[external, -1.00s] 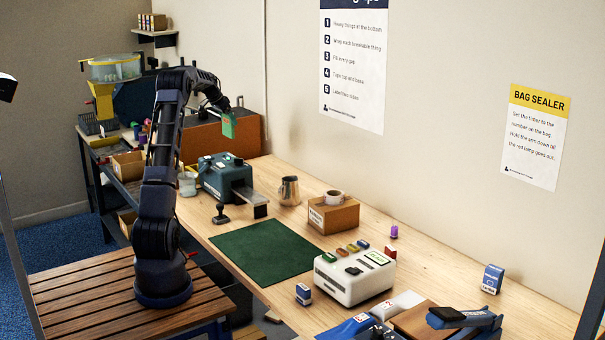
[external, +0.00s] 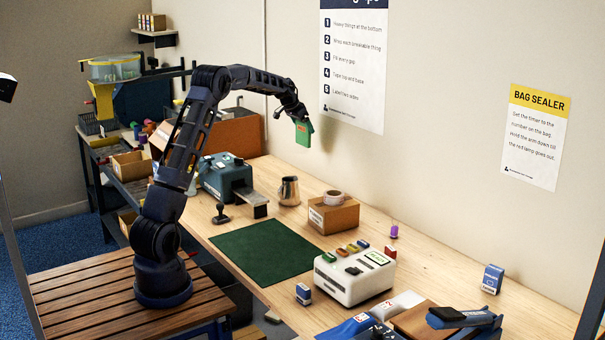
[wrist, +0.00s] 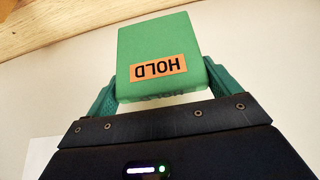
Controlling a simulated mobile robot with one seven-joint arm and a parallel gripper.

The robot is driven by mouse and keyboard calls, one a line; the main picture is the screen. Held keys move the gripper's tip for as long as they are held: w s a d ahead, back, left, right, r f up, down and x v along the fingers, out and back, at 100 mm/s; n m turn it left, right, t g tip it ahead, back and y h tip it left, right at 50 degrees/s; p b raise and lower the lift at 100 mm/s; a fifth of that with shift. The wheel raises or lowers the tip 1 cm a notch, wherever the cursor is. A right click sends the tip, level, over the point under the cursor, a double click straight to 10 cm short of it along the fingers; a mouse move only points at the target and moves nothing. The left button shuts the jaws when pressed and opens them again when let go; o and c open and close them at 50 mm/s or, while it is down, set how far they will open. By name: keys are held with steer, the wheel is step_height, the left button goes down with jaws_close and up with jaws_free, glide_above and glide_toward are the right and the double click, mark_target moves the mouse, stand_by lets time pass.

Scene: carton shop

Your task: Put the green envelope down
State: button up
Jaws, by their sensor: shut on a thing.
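The green envelope (external: 304,134) hangs from my gripper (external: 301,120), high above the back part of the workbench near the wall. In the wrist view the envelope (wrist: 165,45) is a thick green piece with an orange label reading HOLD, upside down in the picture. My gripper (wrist: 155,95) is shut on it, with a green finger on each side. The envelope is clear of the bench surface.
Below stand a metal jug (external: 289,191) and a cardboard box (external: 333,215) with a tape roll on top. A dark green mat (external: 262,252) lies bare on the bench (external: 437,258). A white machine (external: 353,278) stands right of it.

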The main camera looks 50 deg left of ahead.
steer(key=shift+w+d+f, duration=0.1)
steer(key=shift+d+f, duration=0.15)
steer(key=shift+d, duration=0.05)
step_height(320, 180, down, 20)
steer(key=shift+r, duration=0.25)
steer(key=shift+f, duration=0.15)
steer(key=o, duration=0.7)
steer(key=shift+o, duration=0.3)
